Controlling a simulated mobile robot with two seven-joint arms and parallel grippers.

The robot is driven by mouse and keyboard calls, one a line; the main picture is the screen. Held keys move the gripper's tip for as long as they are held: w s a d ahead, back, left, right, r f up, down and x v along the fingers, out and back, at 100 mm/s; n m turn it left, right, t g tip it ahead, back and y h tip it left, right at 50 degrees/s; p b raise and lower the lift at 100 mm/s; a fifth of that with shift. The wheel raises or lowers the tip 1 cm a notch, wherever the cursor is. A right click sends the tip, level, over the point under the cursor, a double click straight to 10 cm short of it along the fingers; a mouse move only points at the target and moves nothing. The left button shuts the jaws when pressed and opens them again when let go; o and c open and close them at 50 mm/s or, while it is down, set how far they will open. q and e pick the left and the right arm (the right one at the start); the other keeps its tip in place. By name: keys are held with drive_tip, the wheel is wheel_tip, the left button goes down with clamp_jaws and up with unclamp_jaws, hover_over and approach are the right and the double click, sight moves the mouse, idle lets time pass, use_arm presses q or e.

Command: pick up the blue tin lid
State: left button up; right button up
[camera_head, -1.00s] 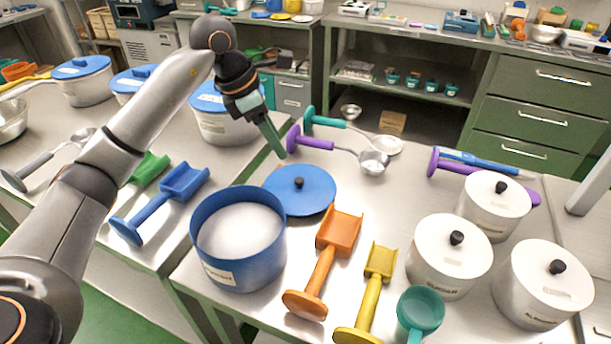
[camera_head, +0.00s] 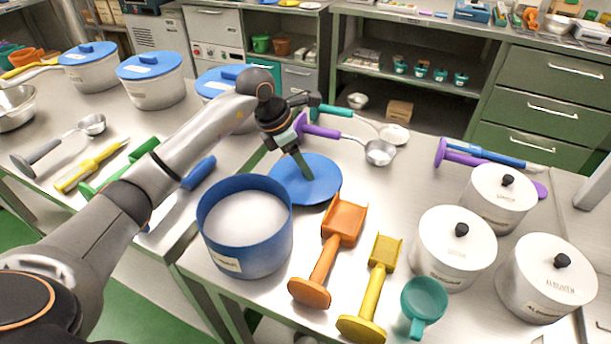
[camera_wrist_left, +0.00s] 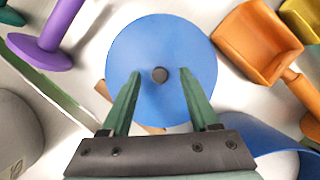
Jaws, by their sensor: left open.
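The blue tin lid (camera_head: 318,186) lies on the table behind the open blue tin (camera_head: 246,248) of white contents. In the left wrist view the lid (camera_wrist_left: 160,38) is a round blue disc with a small dark knob (camera_wrist_left: 160,75) at its middle. My left gripper (camera_head: 303,172) is over the lid. In the left wrist view its two green fingers (camera_wrist_left: 160,92) are open, one on each side of the knob, with nothing between them that I can see held. In the head view a finger hides the knob. My right gripper is in neither view.
An orange scoop (camera_head: 327,258) and a yellow scoop (camera_head: 373,290) lie right of the tin. A purple-handled ladle (camera_head: 345,138) lies behind the lid. White lidded pots (camera_head: 452,247) stand at right.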

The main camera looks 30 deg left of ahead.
use_arm(q)
drive_tip(key=shift+w+d+f, duration=0.1)
drive_tip(key=shift+w+f, duration=0.05)
drive_tip(key=shift+f, duration=0.3)
drive_tip(key=shift+c, duration=0.2)
clamp_jaws()
